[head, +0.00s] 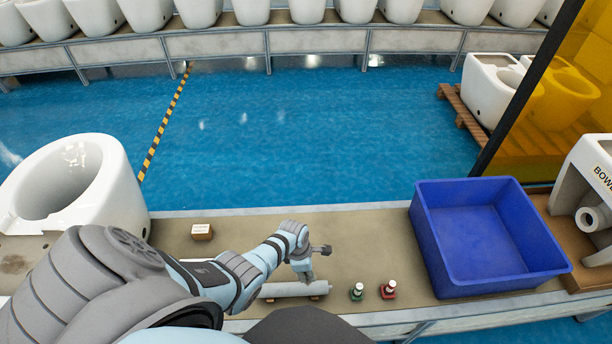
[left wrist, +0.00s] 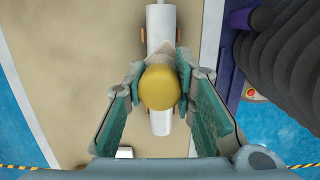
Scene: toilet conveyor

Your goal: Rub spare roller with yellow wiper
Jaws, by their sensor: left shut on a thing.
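The spare roller (head: 292,289) is a pale grey cylinder lying on small brown supports near the front edge of the conveyor top. It also shows in the left wrist view (left wrist: 161,25) as a white bar running under the gripper. My left gripper (head: 304,272) is over the roller's right part. In the left wrist view its green-padded fingers (left wrist: 160,88) are shut on the yellow wiper (left wrist: 160,90). The wiper's pale lower part is over the roller; whether it touches is hidden. My right gripper is not in view.
A blue crate (head: 432,235) stands on the right. A green button (head: 357,292) and a red button (head: 388,290) are right of the roller. A small box (head: 202,232) sits behind my arm. A white toilet bowl (head: 110,190) stands at the left.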

